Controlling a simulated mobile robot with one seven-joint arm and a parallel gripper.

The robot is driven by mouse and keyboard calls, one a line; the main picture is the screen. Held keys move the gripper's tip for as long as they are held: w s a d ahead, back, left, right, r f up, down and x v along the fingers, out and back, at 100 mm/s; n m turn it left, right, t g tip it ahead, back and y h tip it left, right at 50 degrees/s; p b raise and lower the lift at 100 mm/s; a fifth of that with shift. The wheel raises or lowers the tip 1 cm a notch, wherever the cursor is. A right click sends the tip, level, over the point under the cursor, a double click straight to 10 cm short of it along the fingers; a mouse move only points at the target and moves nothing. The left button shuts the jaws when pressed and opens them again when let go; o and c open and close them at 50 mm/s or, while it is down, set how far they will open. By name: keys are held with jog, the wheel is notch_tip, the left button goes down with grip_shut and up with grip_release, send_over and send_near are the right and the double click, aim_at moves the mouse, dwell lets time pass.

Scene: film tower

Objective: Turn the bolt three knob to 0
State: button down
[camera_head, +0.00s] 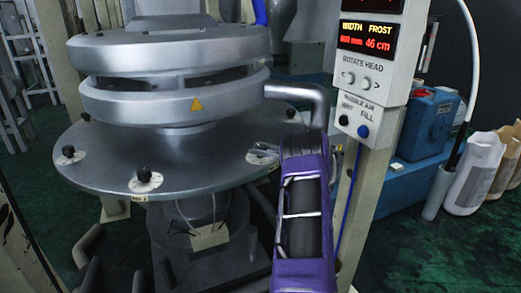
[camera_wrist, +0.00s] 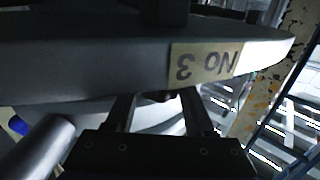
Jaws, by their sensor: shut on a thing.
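The round metal plate (camera_head: 100,175) carries black knobs on pale dials around its rim. In the wrist view a tag reading "No 3" (camera_wrist: 205,63) shows upside down on the plate's edge (camera_wrist: 90,70). My gripper (camera_head: 265,153) is at the plate's right side in the head view, below the bent pipe. In the wrist view my gripper (camera_wrist: 160,100) has its fingers at the rim beside the tag, shut on the bolt three knob (camera_wrist: 161,96). Only a small dark part of that knob shows between the fingers. Its dial reading is hidden.
A bent metal pipe (camera_head: 307,95) stands close to my gripper. A control post with a red display (camera_head: 366,42) is to the right. Other knobs sit at the plate's front (camera_head: 144,174) and left (camera_head: 68,151). A blue container (camera_head: 425,125) stands at the right.

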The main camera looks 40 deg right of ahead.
jog(key=shift+n+g+y, duration=0.6)
jog(key=shift+n+y, duration=0.1)
jog(key=shift+y, duration=0.2)
jog(key=shift+n+g+y, duration=0.4)
jog(key=shift+c, duration=1.3)
grip_release()
jog(key=v, duration=0.7)
jog(key=shift+s, duration=0.2)
jog(key=shift+d, duration=0.1)
